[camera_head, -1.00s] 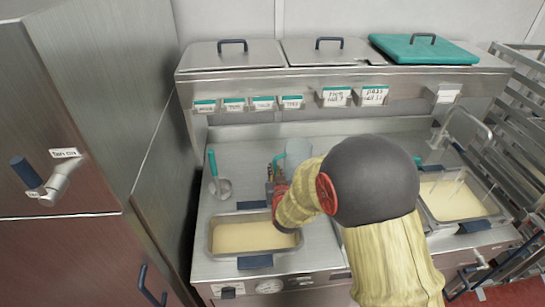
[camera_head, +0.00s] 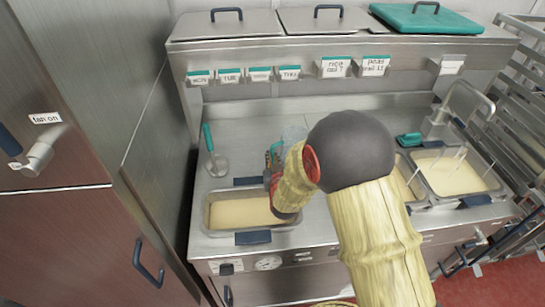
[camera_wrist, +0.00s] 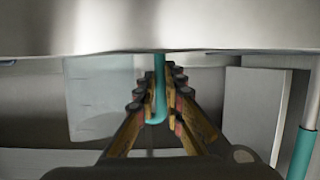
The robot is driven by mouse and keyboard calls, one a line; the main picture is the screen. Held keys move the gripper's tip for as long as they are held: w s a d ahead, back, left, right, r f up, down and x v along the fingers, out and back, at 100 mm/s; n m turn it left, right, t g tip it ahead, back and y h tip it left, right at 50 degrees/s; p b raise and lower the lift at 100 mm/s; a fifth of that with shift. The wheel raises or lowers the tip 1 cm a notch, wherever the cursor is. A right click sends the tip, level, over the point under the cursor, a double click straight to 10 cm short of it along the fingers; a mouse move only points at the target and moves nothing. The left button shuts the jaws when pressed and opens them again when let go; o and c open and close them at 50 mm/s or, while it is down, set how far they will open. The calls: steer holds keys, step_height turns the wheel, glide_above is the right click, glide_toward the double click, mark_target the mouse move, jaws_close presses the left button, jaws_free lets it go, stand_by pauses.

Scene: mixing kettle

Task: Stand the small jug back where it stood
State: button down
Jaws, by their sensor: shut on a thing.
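The small jug (camera_head: 293,133) is clear, with a teal handle, and shows behind my wrist in the head view, partly hidden by my arm. In the wrist view its clear, marked body (camera_wrist: 92,100) is left of the fingers, and its teal handle (camera_wrist: 159,85) runs between them. My gripper (camera_wrist: 157,100) is shut on that handle. In the head view my gripper (camera_head: 274,160) is over the steel counter (camera_head: 240,150), just behind the left pan. I cannot tell whether the jug's base touches the counter.
A teal-handled ladle (camera_head: 216,163) lies left of my gripper. A pan of pale liquid (camera_head: 248,213) is in front; another pan (camera_head: 452,175) is at the right beside a tap (camera_head: 462,105). A raised steel shelf (camera_head: 290,48) with labels stands behind.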

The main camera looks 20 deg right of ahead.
steer(key=shift+f+b, duration=0.6)
stand_by(0.5)
steer(key=c, duration=2)
jaws_free()
steer(key=shift+o, duration=0.9)
